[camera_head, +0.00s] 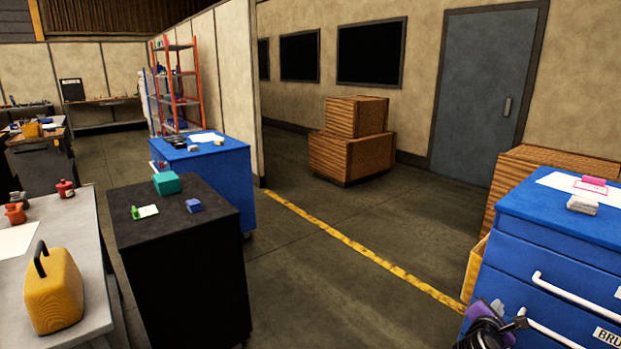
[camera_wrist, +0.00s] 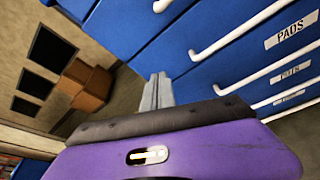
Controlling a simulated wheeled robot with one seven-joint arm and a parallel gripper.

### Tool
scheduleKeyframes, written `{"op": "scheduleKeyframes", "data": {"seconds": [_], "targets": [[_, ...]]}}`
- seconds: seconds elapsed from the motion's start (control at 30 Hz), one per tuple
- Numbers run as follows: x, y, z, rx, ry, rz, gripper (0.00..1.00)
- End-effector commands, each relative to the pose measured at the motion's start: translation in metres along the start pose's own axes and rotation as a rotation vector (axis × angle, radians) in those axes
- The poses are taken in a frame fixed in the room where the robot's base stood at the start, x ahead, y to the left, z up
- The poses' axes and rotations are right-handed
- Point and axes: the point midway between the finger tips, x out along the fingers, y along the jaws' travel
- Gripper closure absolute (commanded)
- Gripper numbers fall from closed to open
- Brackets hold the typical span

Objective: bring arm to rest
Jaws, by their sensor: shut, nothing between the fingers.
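My gripper (camera_wrist: 158,80) shows in the wrist view with its two grey fingers side by side and touching, and nothing between them. Its purple body fills the bottom of that view. In the head view, a purple and black part of my arm shows at the lower right edge, in front of the blue drawer cabinet (camera_head: 540,232). In the wrist view the fingers point toward the cabinet's blue drawer fronts (camera_wrist: 150,38). I cannot tell how far apart they are.
The cabinet has white handles (camera_wrist: 235,28) that stick out; a pink block (camera_head: 593,181) and a grey-white block (camera_head: 582,205) lie on top. A black cabinet (camera_head: 185,275) and a grey table (camera_head: 92,240) stand left. The floor (camera_head: 330,290) between is clear, crossed by a yellow line.

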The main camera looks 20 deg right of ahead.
Motion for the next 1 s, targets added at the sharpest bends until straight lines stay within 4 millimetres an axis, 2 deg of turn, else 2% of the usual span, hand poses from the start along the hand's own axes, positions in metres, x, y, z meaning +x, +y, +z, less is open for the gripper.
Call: {"op": "scheduleKeyframes", "data": {"seconds": [0.07, 0.17, 0.27, 0.43, 0.6, 0.7, 0.87, 1.0], "targets": [[-0.011, 0.013, 0.000, 0.185, 0.018, 0.070, 1.00], [-0.035, 0.023, -0.012, 0.421, 0.072, 0.157, 1.00], [-0.071, 0.027, -0.032, 0.666, 0.157, 0.234, 1.00], [-0.147, 0.024, -0.064, 1.046, 0.340, 0.323, 1.00], [-0.231, 0.009, -0.083, 1.380, 0.544, 0.350, 1.00], [-0.280, -0.002, -0.087, 1.550, 0.661, 0.340, 1.00], [-0.355, -0.024, -0.082, 1.788, 0.837, 0.288, 1.00], [-0.415, -0.045, -0.069, 1.962, 0.972, 0.213, 1.00]]}}
